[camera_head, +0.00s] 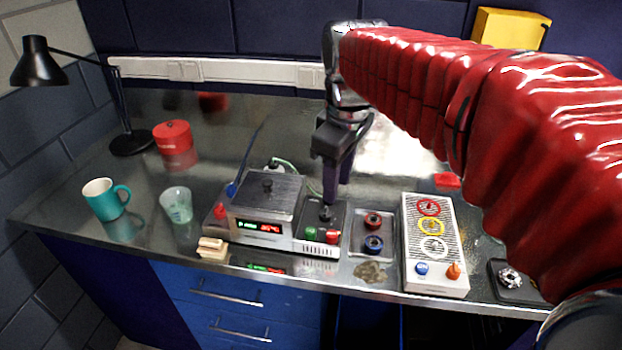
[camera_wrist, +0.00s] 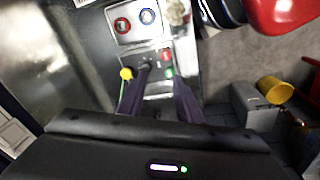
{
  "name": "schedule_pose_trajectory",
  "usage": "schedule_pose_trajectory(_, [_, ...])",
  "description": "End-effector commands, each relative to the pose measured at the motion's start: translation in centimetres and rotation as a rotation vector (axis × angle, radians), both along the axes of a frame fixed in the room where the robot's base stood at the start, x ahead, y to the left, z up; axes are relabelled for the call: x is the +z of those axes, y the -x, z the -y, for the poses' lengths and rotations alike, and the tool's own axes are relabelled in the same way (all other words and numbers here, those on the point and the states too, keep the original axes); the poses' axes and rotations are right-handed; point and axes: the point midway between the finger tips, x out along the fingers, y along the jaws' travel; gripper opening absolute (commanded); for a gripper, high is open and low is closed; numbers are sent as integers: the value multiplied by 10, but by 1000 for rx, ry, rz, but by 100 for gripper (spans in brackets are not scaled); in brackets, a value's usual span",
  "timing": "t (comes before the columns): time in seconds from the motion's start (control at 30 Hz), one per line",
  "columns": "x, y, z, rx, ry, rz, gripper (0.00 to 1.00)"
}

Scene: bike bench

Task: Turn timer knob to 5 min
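A dark timer knob (camera_head: 325,212) stands on the small panel box (camera_head: 313,247), behind its green and red buttons. My gripper (camera_head: 335,196) points down just above the knob in the head view, its fingers seen nearly edge-on. In the wrist view, my gripper's two dark purple fingers (camera_wrist: 160,78) are apart with a gap between them, and nothing is clearly held. The panel with its red and green buttons shows at the fingertips (camera_wrist: 165,62). The knob is partly hidden by a finger, and its dial setting is too small to read. I cannot tell whether a finger touches it.
Left of the panel is a metal-topped unit (camera_head: 268,190) with a lit display. Right of it are a tray with red and blue rings (camera_head: 372,258) and a white box with coloured dials (camera_head: 433,245). A teal mug (camera_head: 105,203) and a cup (camera_head: 177,206) stand left.

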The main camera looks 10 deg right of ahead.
Motion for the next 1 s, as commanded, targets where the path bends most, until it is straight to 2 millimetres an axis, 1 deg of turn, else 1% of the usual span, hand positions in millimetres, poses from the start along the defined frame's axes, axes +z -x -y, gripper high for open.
schedule_pose_trajectory(0.03, [-1, -10, 0, 37, 5, -19, 32])
schedule_pose_trajectory(0.2, [-1, -38, 0, 177, 22, -76, 32])
schedule_pose_trajectory(0.4, [-5, -66, 1, 320, 30, -135, 32])
schedule_pose_trajectory(0.5, [-7, -73, 1, 363, 30, -152, 32])
schedule_pose_trajectory(0.6, [-8, -76, 1, 384, 30, -159, 32])
schedule_pose_trajectory(1.0, [-9, -76, 1, 386, 31, -160, 32])
